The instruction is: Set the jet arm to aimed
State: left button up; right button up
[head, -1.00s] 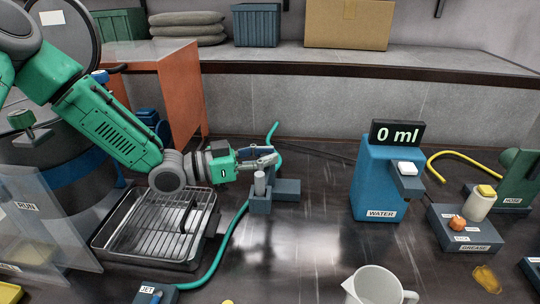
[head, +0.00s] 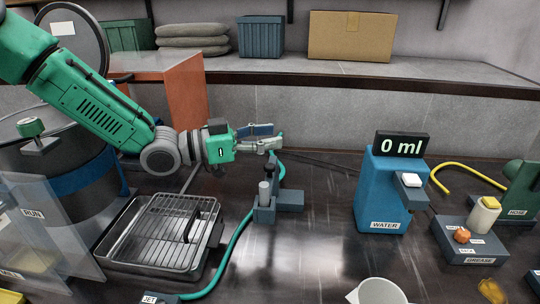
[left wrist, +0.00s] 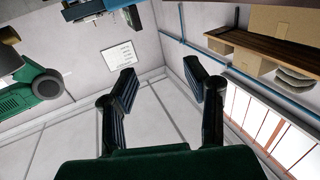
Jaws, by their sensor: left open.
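A small dark blue-grey stand (head: 264,214) with an upright grey cylinder (head: 265,191) stands mid-table, beside the teal hose (head: 236,240). It looks like the jet arm's mount, but I cannot tell how the jet arm is set. A box marked JET (head: 152,298) is cut off at the bottom edge. My left gripper (head: 272,137) is open and empty, above and behind the stand, apart from the cylinder. In the left wrist view the two fingers (left wrist: 160,80) are spread with only walls and floor between them. My right gripper is not in view.
A wire-rack tray (head: 125,262) lies left of the stand. The blue WATER dispenser (head: 383,195), reading 0 ml, the GREASE box (head: 450,240) and the HOSE unit (head: 521,190) stand to the right. A white jug (head: 378,292) is at the front. The table between stand and dispenser is clear.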

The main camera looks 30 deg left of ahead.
pick_arm(q)
jog(key=shift+a+r, duration=0.2)
jog(key=shift+r, duration=0.75)
jog(key=shift+a+r, duration=0.15)
jog(key=shift+r, duration=0.05)
jog(key=shift+d, duration=0.2)
